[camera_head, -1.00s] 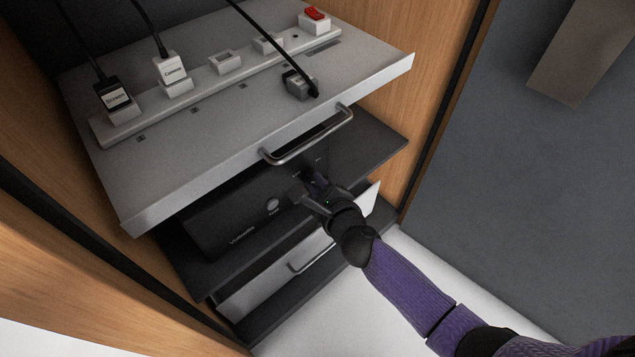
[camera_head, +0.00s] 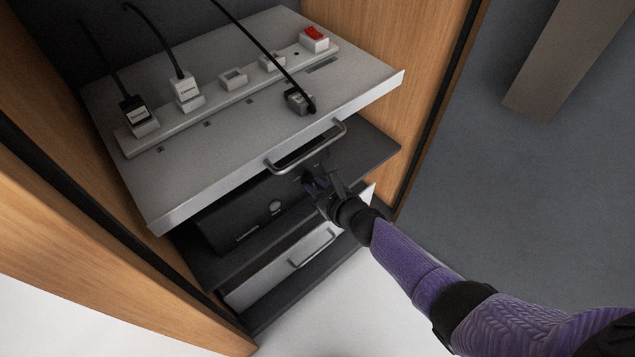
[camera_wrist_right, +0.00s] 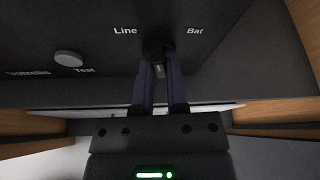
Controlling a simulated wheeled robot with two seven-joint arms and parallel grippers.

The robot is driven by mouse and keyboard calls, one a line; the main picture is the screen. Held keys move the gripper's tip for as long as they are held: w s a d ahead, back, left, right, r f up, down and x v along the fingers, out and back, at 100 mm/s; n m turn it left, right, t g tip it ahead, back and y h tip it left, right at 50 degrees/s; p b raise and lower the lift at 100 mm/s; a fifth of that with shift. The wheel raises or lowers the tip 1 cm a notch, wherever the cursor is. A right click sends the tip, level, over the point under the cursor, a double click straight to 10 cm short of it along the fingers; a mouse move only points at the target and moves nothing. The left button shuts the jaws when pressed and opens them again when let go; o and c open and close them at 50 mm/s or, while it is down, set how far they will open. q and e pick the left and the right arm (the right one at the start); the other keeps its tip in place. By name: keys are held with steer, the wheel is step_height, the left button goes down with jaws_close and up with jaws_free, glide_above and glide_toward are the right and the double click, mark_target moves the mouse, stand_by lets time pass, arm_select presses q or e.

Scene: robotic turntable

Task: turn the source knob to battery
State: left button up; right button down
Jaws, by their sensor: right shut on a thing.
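The source knob (camera_wrist_right: 158,49) is a dark knob on the front of a black unit (camera_head: 232,222), between the labels "Line" on its left and "Bat" on its right in the right wrist view. My right gripper (camera_wrist_right: 160,62) is shut on the knob, its two fingers on either side of it. The knob's pointing direction is hard to tell in the dark. In the head view my right gripper (camera_head: 318,182) reaches under the upper shelf to the unit's right part. My left gripper is not in view.
A grey pull-out shelf (camera_head: 220,165) with a handle (camera_head: 308,150) overhangs the unit and bears a power strip (camera_head: 215,98) with plugs and a red switch (camera_head: 314,33). A round "Test" button (camera_wrist_right: 68,58) sits left of the knob. A white drawer (camera_head: 275,275) is below.

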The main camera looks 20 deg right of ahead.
steer(key=shift+r+m+g+y, duration=0.1)
steer(key=shift+m+g+y, duration=0.25)
steer(key=shift+m, duration=0.25)
steer(key=m+y, duration=0.2)
steer(key=shift+d+f+m, duration=0.15)
steer(key=shift+f+m, duration=0.05)
steer(key=shift+m, duration=0.1)
steer(key=shift+g, duration=0.25)
steer(key=shift+m+y+b, duration=0.4)
steer(key=shift+m+y, duration=0.35)
steer(key=shift+m, duration=0.25)
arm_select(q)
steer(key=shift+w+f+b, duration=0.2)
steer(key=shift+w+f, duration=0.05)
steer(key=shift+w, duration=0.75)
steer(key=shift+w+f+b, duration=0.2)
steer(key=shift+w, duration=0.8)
arm_select(e)
steer(key=shift+d+m+y, duration=0.1)
steer(key=shift+m+y, duration=0.3)
steer(key=shift+m, duration=0.6)
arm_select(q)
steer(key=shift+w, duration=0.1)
arm_select(e)
steer(key=c, duration=0.6)
jaws_free()
steer(key=shift+c, duration=0.2)
